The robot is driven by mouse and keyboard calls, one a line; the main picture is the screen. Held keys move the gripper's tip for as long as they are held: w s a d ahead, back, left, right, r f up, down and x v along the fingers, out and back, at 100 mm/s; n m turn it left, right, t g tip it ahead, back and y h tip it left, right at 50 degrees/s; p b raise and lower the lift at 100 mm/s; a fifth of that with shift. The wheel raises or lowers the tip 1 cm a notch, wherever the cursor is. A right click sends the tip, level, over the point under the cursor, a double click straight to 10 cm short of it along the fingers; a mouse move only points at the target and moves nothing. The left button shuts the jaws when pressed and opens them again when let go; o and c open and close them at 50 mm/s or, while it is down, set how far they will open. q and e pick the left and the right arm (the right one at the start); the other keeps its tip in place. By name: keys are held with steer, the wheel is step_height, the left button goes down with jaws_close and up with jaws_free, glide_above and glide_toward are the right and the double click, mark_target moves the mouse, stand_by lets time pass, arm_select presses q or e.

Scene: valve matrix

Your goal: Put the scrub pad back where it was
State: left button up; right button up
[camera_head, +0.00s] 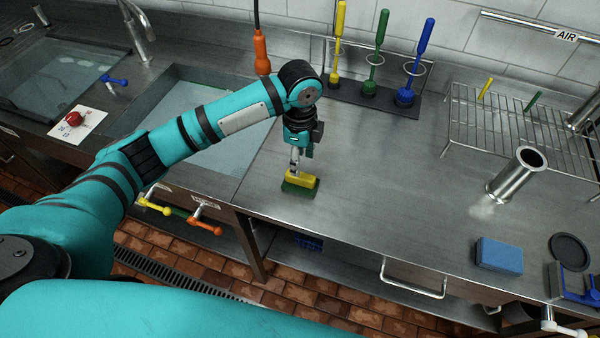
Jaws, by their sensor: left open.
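A yellow and green scrub pad (301,183) lies on the steel counter, near its front edge and just right of the sink. The yellow layer is on top and the green one below. My left gripper (295,167) points down right at the pad, at its upper left side. Its jaws are open. The wrist hides part of the fingers, and I cannot tell whether they touch the pad. My right gripper is not in view.
A blue block (499,256) lies at the right of the counter, near a steel pipe (517,174) and a black disc (569,251). Yellow, green and blue brushes (375,55) stand at the back beside a wire rack (520,130). The counter's middle is clear.

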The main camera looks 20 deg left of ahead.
arm_select(q)
step_height(320, 180, up, 5)
steer(key=shift+f+b, duration=0.1)
steer(key=shift+b, duration=0.3)
